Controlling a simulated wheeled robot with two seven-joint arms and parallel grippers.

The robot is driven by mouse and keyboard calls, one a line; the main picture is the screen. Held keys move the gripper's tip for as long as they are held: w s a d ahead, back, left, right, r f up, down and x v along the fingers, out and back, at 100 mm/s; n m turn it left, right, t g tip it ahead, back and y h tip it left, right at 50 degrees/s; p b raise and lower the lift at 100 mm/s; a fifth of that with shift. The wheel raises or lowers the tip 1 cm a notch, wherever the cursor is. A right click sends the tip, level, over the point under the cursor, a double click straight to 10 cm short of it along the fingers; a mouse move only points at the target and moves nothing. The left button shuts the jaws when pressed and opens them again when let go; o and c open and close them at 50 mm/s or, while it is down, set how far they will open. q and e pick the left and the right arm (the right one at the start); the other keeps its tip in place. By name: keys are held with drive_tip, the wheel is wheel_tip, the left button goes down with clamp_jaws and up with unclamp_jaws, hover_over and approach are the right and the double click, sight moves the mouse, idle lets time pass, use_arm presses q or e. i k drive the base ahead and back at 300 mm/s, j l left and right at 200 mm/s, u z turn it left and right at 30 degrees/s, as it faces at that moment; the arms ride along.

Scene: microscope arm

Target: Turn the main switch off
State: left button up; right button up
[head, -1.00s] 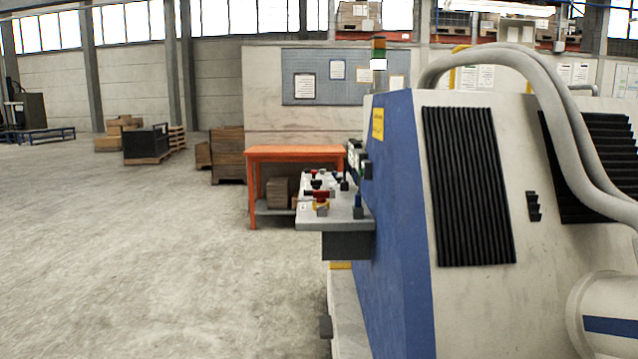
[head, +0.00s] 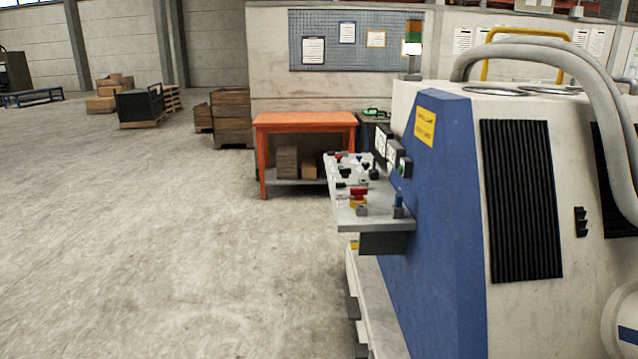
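In the head view a control panel (head: 376,219) juts out to the left from the side of a large blue and white machine (head: 433,220). It carries several small switches and knobs. A red switch on a yellow base (head: 358,197) sits near its front edge, and a blue-topped knob (head: 398,204) stands to its right. I cannot tell which control is the main switch or how it is set. Neither of my grippers is in the picture.
The floor (head: 180,260) left of the machine is clear. An orange table (head: 303,122) stands behind the panel. Wooden crates (head: 230,118) and a dark bin (head: 139,105) stand farther back. Thick grey hoses (head: 560,52) arch over the machine. A yellow warning label (head: 425,127) is on its blue side.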

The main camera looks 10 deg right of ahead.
sight(358, 193)
drive_tip(key=i+j+u, duration=0.2)
drive_tip(key=i+j, duration=0.25)
drive_tip(key=i+j+u, duration=0.2)
drive_tip(key=i+j, duration=0.15)
drive_tip(key=i, duration=0.25)
drive_tip(key=i+z, duration=0.35)
drive_tip(key=i, duration=0.4)
drive_tip(key=i+j+z, duration=0.2)
drive_tip(key=i+z, duration=0.15)
drive_tip(key=i, duration=0.35)
drive_tip(key=i+l+z, duration=0.2)
drive_tip(key=z, duration=0.15)
drive_tip(key=i+l+z, duration=0.1)
drive_tip(key=i+z, duration=0.65)
drive_tip(key=i, duration=0.05)
